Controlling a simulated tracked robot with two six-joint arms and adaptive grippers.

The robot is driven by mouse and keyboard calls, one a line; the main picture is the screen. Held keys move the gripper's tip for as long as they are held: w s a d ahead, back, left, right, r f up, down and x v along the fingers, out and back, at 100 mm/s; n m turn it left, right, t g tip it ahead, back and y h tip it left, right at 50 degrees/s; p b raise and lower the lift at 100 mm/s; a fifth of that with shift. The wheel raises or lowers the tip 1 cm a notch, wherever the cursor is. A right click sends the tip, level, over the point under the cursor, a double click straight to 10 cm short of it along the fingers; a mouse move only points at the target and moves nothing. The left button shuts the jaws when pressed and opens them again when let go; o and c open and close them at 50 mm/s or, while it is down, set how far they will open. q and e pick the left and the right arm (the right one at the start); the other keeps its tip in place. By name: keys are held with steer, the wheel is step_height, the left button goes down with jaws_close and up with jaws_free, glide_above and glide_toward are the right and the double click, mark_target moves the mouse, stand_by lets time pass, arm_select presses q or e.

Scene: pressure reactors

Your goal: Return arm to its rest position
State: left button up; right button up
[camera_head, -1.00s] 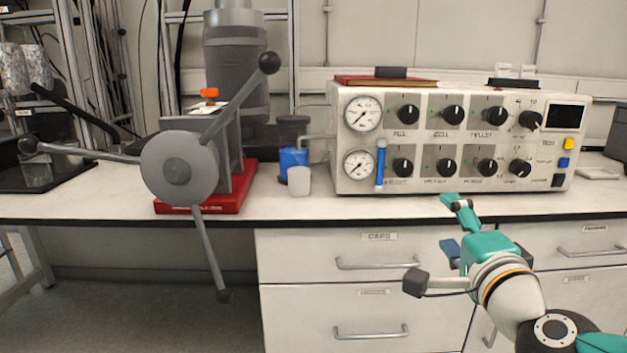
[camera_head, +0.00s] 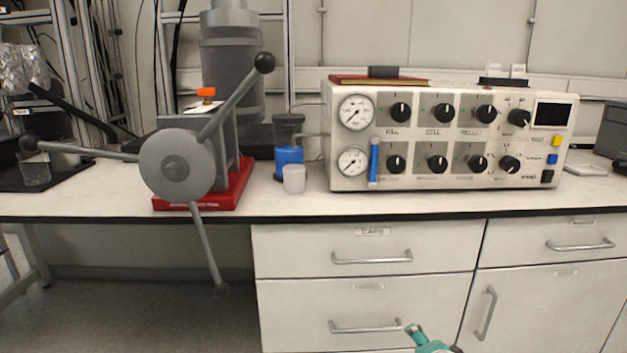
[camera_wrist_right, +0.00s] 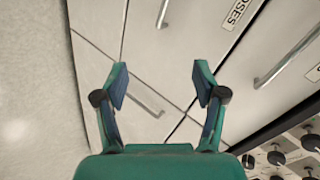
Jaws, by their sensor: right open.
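My right gripper (camera_wrist_right: 160,88) is open and empty in the right wrist view, its two teal fingers with blue pads spread apart in front of the cabinet fronts. In the head view only a teal tip of my right gripper (camera_head: 418,335) shows at the bottom edge, in front of the lower drawer and well below the bench top. The rest of my right arm is out of the head view. My left gripper is not in view.
A control box (camera_head: 450,140) with gauges and knobs stands on the bench (camera_head: 400,204). A grey press (camera_head: 180,165) with long spoke handles stands on a red base at left. Drawers (camera_head: 365,250) with bar handles (camera_head: 365,328) are below. The floor at lower left is clear.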

steer(key=s+a+f+n+g+y, duration=0.15)
steer(key=s+f, duration=0.25)
steer(key=f, duration=0.4)
steer(key=s+f+n+g, duration=0.1)
steer(key=s+f+g, duration=0.25)
steer(key=f, duration=0.45)
steer(key=s+a+f+n+g, duration=0.1)
steer(key=s+f+n, duration=0.1)
steer(key=s+f, duration=0.4)
steer(key=s+a+f+n+g+y, duration=0.1)
steer(key=s+a+f+n+g, duration=0.2)
steer(key=s, duration=0.4)
steer(key=s+a+f+n+g+y, duration=0.25)
steer(key=s+f+n, duration=0.2)
steer(key=s, duration=0.35)
step_height(320, 180, up, 31)
steer(key=a+p, duration=0.1)
steer(key=p, duration=3.1)
steer(key=shift+w+t+h, duration=0.35)
steer(key=shift+t+h, duration=0.05)
steer(key=shift+t, duration=0.05)
steer(key=shift+a+r, duration=0.1)
